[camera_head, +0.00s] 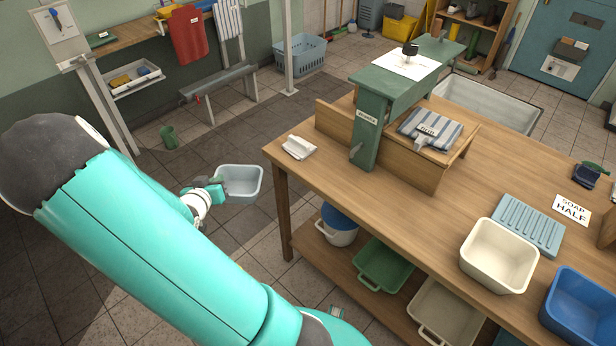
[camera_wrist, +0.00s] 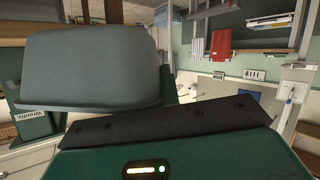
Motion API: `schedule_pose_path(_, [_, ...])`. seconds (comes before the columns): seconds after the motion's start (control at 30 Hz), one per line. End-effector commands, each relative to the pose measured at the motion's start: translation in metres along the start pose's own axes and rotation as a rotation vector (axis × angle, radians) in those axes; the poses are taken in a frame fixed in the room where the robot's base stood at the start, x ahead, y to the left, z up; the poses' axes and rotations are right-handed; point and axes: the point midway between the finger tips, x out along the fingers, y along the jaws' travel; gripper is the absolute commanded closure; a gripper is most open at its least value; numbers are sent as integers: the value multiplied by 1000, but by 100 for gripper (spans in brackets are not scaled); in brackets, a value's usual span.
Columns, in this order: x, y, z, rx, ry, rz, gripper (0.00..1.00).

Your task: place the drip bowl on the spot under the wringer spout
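A pale blue-grey square bowl (camera_head: 239,182), which I take as the drip bowl, is held upright in the air left of the wooden table. My gripper (camera_head: 215,187) is at its left side and looks shut on its rim; the fingertips are partly hidden. In the wrist view the bowl (camera_wrist: 90,68) fills the upper left, beyond the dark gripper edge. The green wringer (camera_head: 368,118) stands on the table's left part, with a small dark spout-like piece (camera_head: 355,151) low on its near face. The spot under it is not clearly marked.
A white brush-like object (camera_head: 299,147) lies on the left corner of the wooden table (camera_head: 390,210). A cream tub (camera_head: 499,256), a blue tub (camera_head: 580,305) and a ribbed blue board (camera_head: 527,224) stand at the right. The tabletop before the wringer is clear.

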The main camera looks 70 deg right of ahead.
Motion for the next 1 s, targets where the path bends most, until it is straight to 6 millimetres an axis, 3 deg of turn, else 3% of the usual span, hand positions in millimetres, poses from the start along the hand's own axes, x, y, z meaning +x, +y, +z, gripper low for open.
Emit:
schedule_pose_path(0.03, [9, 30, 3, 38, -20, 93, 100])
schedule_pose_path(0.1, [17, 70, 8, 90, -48, 221, 100])
schedule_pose_path(0.2, [21, 121, 19, 161, -86, 393, 100])
schedule_pose_path(0.3, [20, 158, 29, 216, -116, 525, 100])
schedule_pose_path(0.4, [18, 180, 36, 251, -134, 606, 100])
schedule_pose_path(0.57, [26, 198, 38, 267, -141, 647, 100])
schedule_pose_path(1.0, [98, 269, 23, 267, -140, 644, 100])
